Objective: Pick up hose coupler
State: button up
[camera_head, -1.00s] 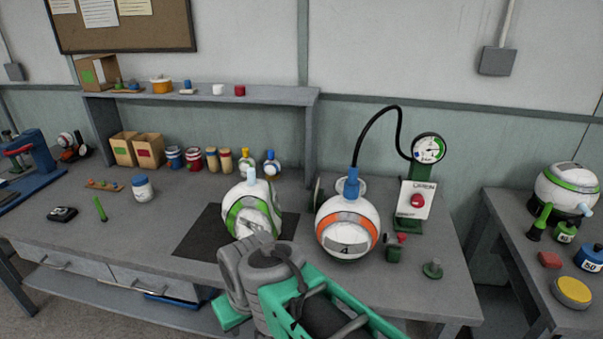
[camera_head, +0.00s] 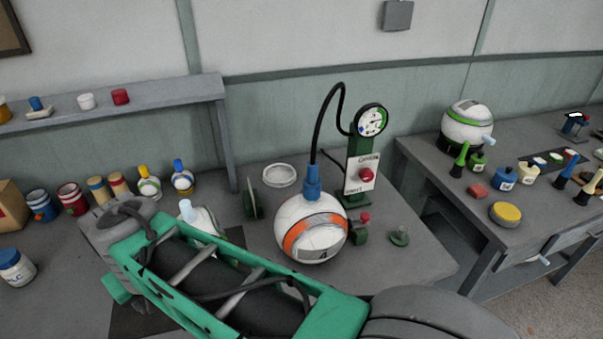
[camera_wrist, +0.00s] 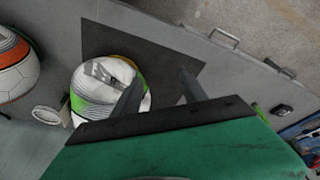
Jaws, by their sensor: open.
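The blue hose coupler (camera_head: 312,182) sits upright on top of the white and orange ball (camera_head: 308,232) on the bench. A black hose (camera_head: 322,110) runs up from it to the gauge stand (camera_head: 362,165). In the wrist view, my gripper (camera_wrist: 160,95) is open, its two dark fingers apart above the dark mat (camera_wrist: 125,42). The white and green ball (camera_wrist: 100,88) is by the left finger. The orange ball (camera_wrist: 15,72) is cut off at the left edge, and I cannot make out the coupler there. In the head view, my arm hides the fingers.
The gauge stand is close behind the orange ball. A green knob-like part (camera_head: 399,236) lies to its right. Bottles and jars (camera_head: 182,178) line the bench back under a shelf (camera_head: 150,103). A second table (camera_head: 535,135) with another ball (camera_head: 467,124) stands right.

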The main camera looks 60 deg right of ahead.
jog(key=d+r+m, duration=0.2)
jog(key=d, duration=0.3)
jog(key=d+r+m+g+h+p, duration=0.1)
jog(key=d+r+m, duration=0.1)
jog(key=d, duration=0.3)
jog(key=d+r+m, duration=0.3)
jog(key=d, duration=0.2)
jog(key=shift+d+r+g+p, duration=0.1)
jog(key=shift+r+g+p, duration=0.3)
jog(key=s+d+r+m+g+p, duration=0.1)
jog(key=s+d+r+m, duration=0.25)
jog(key=d, duration=0.35)
jog(key=s+d+r+m+g+p, duration=0.1)
jog(key=s+d+r+m, duration=0.1)
jog(key=d+m, duration=0.3)
notch_tip(320, 180, up, 3)
jog(key=m+t+y, duration=0.1)
jog(key=m+y, duration=0.1)
jog(key=m, duration=0.5)
send_over(312, 163)
jog(key=shift+s+a+f+n, duration=0.2)
jog(key=shift+s+n, duration=0.05)
jog(key=shift+s, duration=0.1)
jog(key=f+b, duration=0.4)
jog(key=f, duration=0.1)
jog(key=f+b, duration=0.2)
jog(key=shift+w+d+f, duration=0.1)
jog(key=shift+w+f, duration=0.15)
jog(key=shift+w, duration=0.05)
jog(key=shift+r, duration=0.15)
